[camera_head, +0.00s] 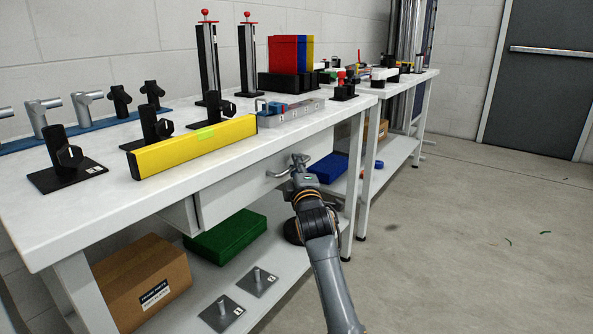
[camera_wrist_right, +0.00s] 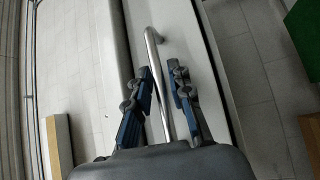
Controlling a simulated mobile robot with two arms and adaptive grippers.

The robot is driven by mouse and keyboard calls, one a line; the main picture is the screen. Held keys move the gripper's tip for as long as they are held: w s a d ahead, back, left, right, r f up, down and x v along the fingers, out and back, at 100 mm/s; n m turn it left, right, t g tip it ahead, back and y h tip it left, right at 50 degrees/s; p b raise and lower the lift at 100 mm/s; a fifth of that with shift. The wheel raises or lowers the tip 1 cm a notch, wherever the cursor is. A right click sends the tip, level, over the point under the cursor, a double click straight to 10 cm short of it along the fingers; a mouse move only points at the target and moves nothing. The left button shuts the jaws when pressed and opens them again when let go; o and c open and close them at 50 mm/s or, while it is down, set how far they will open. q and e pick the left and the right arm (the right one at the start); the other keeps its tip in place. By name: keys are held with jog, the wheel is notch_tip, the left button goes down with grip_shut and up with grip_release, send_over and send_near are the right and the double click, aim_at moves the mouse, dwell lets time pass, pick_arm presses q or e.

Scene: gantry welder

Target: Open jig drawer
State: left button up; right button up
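The jig drawer (camera_head: 235,193) is a pale grey box front under the white workbench top, with a metal bar handle (camera_head: 277,174). It looks shut or nearly so; I cannot tell exactly. My right gripper (camera_head: 299,163) is at the right part of the handle, hiding some of it. In the right wrist view, the handle (camera_wrist_right: 155,55) runs between the two blue-and-grey fingers of my right gripper (camera_wrist_right: 159,68). The fingers are apart, with a small gap visible on each side of the bar. My left gripper is in neither view.
The workbench (camera_head: 130,205) carries a yellow bar (camera_head: 195,146), black clamps and a grey block (camera_head: 290,112). Its lower shelf holds a cardboard box (camera_head: 142,285), a green bin (camera_head: 226,238) and small plates. Open floor (camera_head: 460,230) lies to the right.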

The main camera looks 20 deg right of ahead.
jog(key=shift+w, duration=0.1)
jog(key=shift+c, duration=0.5)
grip_shut()
jog(key=shift+d, duration=0.1)
